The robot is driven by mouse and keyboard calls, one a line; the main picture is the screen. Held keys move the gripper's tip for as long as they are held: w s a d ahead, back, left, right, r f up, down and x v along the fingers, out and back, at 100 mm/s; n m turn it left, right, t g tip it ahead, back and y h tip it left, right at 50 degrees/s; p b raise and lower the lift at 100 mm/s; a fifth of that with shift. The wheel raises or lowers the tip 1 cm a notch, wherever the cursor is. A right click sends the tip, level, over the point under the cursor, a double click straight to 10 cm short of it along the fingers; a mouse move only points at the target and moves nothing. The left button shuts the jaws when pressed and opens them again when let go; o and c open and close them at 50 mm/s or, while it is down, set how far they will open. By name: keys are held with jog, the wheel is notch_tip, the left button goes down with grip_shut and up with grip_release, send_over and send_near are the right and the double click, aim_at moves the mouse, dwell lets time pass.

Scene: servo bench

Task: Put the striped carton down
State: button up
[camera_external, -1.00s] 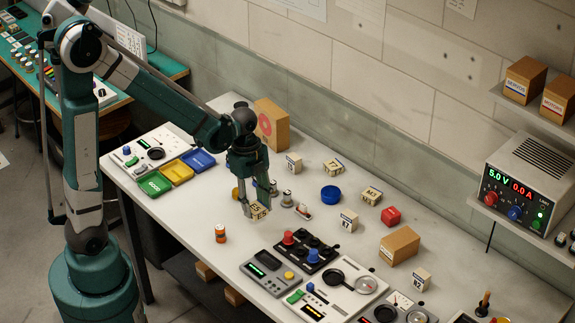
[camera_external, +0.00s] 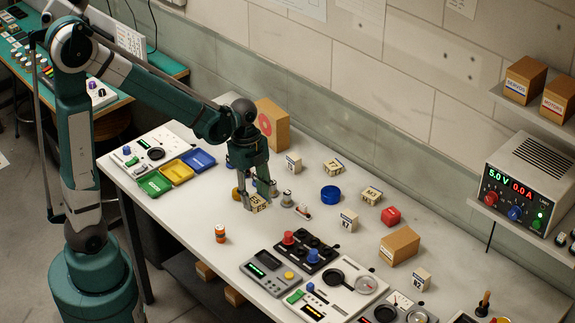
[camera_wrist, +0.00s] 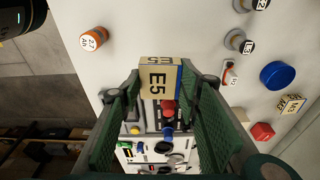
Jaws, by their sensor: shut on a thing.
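A cream carton with dark edge bands and the mark E5 (camera_external: 257,204) is between the fingers of my gripper (camera_external: 259,194). In the wrist view the carton (camera_wrist: 159,78) sits at the fingertips of my gripper (camera_wrist: 160,88), with its E5 face toward the camera and a blue strip along its right side. The fingers are shut on it from both sides. It is at or just above the white bench top (camera_external: 205,212); I cannot tell whether its underside touches.
Small cylinders (camera_external: 287,198) and a red-topped switch (camera_external: 303,211) stand close right of the carton. An orange cylinder (camera_external: 220,233) is in front-left. Coloured trays (camera_external: 176,171) lie left. Control panels (camera_external: 305,250) lie in front-right. Bare bench lies between carton and orange cylinder.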

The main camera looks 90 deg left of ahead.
jog(key=shift+w+r, duration=0.2)
jog(key=shift+w, duration=0.35)
jog(key=w+d+r+p, duration=0.2)
jog(key=w+d+p, duration=0.1)
jog(key=w, duration=1.1)
jog(key=w+d+r+p, duration=0.3)
jog(key=w+d, duration=0.1)
jog(key=w, duration=1.1)
jog(key=w+d+r+p, duration=0.2)
jog(key=w+d+p, duration=0.2)
jog(key=w, duration=1.1)
jog(key=shift+d+r+n, duration=0.2)
jog(key=shift+n, duration=0.1)
jog(key=shift+f, duration=0.1)
send_over(400, 238)
jog(key=shift+w+a+f, duration=0.1)
jog(key=shift+f, duration=2.95)
jog(key=shift+f, duration=0.15)
